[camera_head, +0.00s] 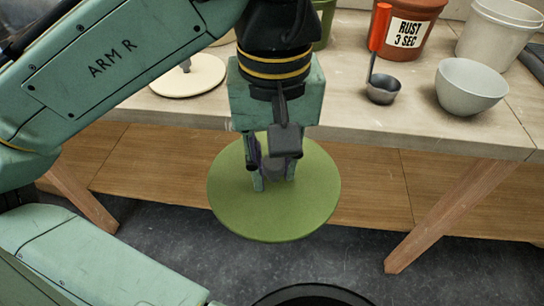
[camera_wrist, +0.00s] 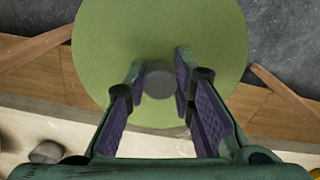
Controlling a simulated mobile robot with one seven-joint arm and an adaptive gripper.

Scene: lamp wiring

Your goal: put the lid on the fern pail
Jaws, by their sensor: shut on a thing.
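My gripper (camera_head: 273,180) points down and is shut on the knob of a round, flat green lid (camera_head: 313,205). The lid hangs in the air in front of the table's front edge, above the floor. In the wrist view the lid (camera_wrist: 105,45) fills the upper middle, with its grey knob (camera_wrist: 158,82) between my fingertips (camera_wrist: 159,77). A green pail (camera_head: 323,22) on the table is mostly hidden behind my wrist; only its right side shows, and I cannot see any label on it.
A cream lid (camera_head: 190,77) lies on the pale table (camera_head: 345,112). To the right stand an orange-handled ladle (camera_head: 382,88), a rust pail (camera_head: 408,30) labelled "RUST 3 SEC", a grey bowl (camera_head: 471,88) and a whitish pail (camera_head: 497,35). The table's front middle is bare.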

